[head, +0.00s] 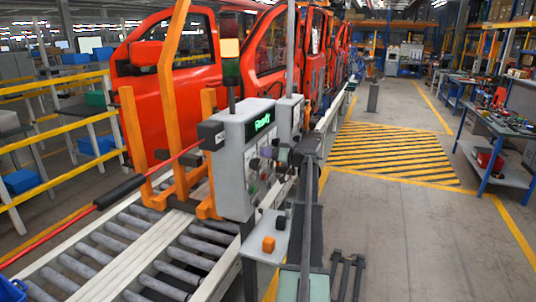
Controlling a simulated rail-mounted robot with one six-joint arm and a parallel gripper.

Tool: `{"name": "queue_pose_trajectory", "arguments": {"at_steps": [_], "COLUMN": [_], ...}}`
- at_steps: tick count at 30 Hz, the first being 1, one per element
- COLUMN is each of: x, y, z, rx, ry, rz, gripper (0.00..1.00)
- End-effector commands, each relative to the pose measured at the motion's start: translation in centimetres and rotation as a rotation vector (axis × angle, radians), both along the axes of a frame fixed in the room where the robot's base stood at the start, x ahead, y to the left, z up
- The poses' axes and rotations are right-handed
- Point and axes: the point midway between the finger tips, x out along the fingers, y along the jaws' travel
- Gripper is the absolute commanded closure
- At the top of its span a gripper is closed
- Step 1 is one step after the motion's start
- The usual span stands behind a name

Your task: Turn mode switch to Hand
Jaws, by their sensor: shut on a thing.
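A grey control box (246,160) stands beside the roller conveyor, with a green lit display (262,123) that seems to read "Ready". Below the display are several small knobs and buttons. My gripper (277,166) is at the right part of this front, at the end of my dark arm, which rises from the bottom of the view. Its jaws are shut on a control there, which seems to be the mode switch. The switch itself is hidden behind the gripper, so its pointer position and labels cannot be read.
A small shelf (266,246) under the box holds an orange block (268,244). A stack light (230,62) stands on top. Red car doors (172,75) hang along the conveyor (120,265) at left. The grey floor at right is open, up to a workbench (497,135).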

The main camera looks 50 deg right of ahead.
Motion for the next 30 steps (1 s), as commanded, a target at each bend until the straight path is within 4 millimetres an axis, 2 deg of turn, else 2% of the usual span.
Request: {"name": "queue_pose_trajectory", "arguments": {"at_steps": [21,30], "x": [-0.03,-0.03], "y": [0.0,0.0], "z": [-0.02,-0.02], "rx": [0.637,0.813], "ry": [0.18,0.23], "rz": [0.0,-0.001], "gripper": [0.79,0.79]}}
